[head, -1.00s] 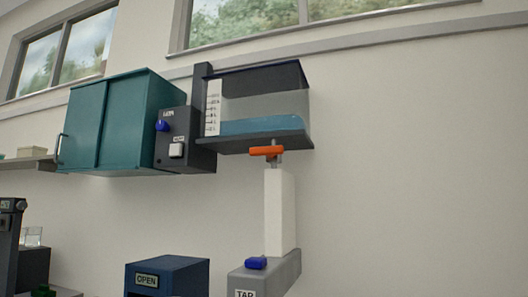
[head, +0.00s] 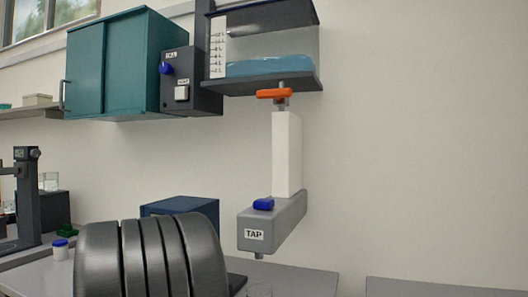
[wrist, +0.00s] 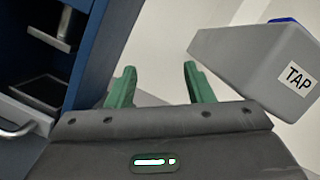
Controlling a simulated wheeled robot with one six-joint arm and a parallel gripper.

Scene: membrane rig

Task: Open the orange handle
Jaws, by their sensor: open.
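The orange handle (head: 275,93) lies crosswise on a short valve stem under the tank (head: 270,45) in the head view. The tank holds blue liquid and has a scale on its left side. A white column (head: 287,155) runs from below the handle down to the grey tap block (head: 272,222) with a blue lever (head: 263,204). My gripper (wrist: 158,75) shows in the wrist view with its two green fingers apart and nothing between them. The tap block (wrist: 255,65) is to the right of the fingers there. The orange handle is not in the wrist view.
A teal cabinet (head: 112,65) and a dark control box (head: 190,80) with a blue knob are left of the tank. A blue box (head: 180,206) stands below; it appears open in the wrist view (wrist: 95,50). Wall right of the column is clear.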

